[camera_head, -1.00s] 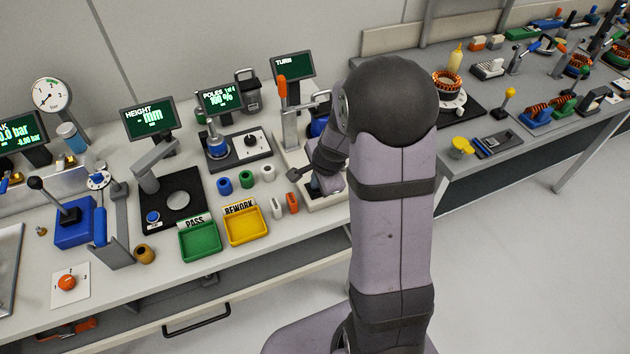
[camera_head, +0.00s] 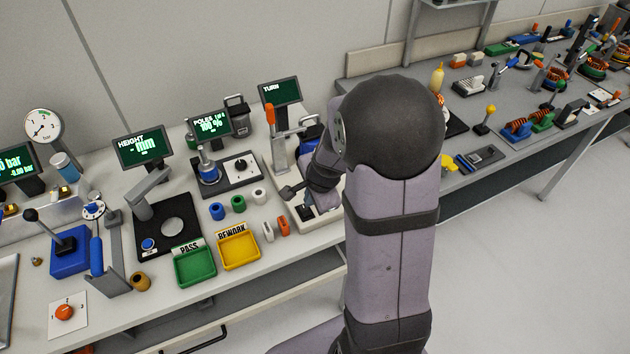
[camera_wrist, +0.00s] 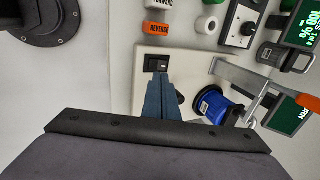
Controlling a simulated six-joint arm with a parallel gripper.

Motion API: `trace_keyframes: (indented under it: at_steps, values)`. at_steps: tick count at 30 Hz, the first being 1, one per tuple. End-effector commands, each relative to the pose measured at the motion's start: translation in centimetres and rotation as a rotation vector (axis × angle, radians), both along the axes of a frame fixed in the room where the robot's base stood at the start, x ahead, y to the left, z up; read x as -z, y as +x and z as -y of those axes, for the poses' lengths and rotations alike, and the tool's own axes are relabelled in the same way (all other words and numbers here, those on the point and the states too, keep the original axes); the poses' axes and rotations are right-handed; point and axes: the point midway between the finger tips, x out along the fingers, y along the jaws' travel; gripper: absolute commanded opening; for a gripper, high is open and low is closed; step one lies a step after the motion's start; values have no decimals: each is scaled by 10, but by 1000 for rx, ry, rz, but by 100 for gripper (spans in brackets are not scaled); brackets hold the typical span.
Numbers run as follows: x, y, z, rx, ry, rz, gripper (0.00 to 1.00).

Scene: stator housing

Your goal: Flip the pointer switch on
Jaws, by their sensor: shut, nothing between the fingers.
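A small black rocker switch (camera_wrist: 156,63) sits on a cream base plate (camera_wrist: 146,99) in the wrist view. In the head view the switch (camera_head: 305,212) shows near the plate's front end. I cannot tell from the pictures which one the task calls the pointer switch. My gripper (camera_wrist: 161,78) is shut and empty, its blue-grey fingertips beside the rocker switch. Contact cannot be told.
An orange-handled lever (camera_head: 271,117) and a blue round part (camera_wrist: 214,104) stand on the same plate. Yellow (camera_head: 239,251) and green (camera_head: 194,267) trays lie to the left.

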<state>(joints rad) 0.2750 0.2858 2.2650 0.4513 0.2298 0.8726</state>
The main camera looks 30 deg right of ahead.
Motion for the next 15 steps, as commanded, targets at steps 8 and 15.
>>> trace_keyframes:
  at_steps: [8, 15]
  values:
    - [-48, -18, 1, 2, -1, 6, 0]
    - [-66, -26, 0, 1, -2, 4, 0]
